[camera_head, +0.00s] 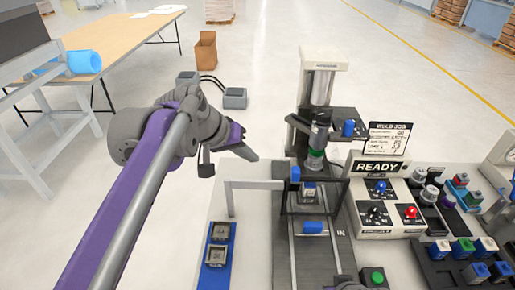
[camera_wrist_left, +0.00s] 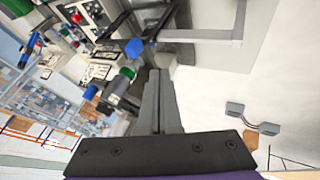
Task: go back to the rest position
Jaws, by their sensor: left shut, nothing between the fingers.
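My left arm (camera_head: 140,190), purple and grey, reaches in from the lower left in the head view. My left gripper (camera_head: 252,155) is shut and empty, held in the air left of the press machine (camera_head: 318,95). In the left wrist view the two grey fingers (camera_wrist_left: 160,75) lie together with nothing between them. The press and its blue part show beyond the fingertips there. My right gripper shows in neither view.
A control box reading READY (camera_head: 377,167) stands right of the press. A grey bracket (camera_head: 230,195) and a blue tray (camera_head: 205,275) with grey blocks are below the gripper. A wooden table (camera_head: 115,38) stands back left. Open floor lies behind.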

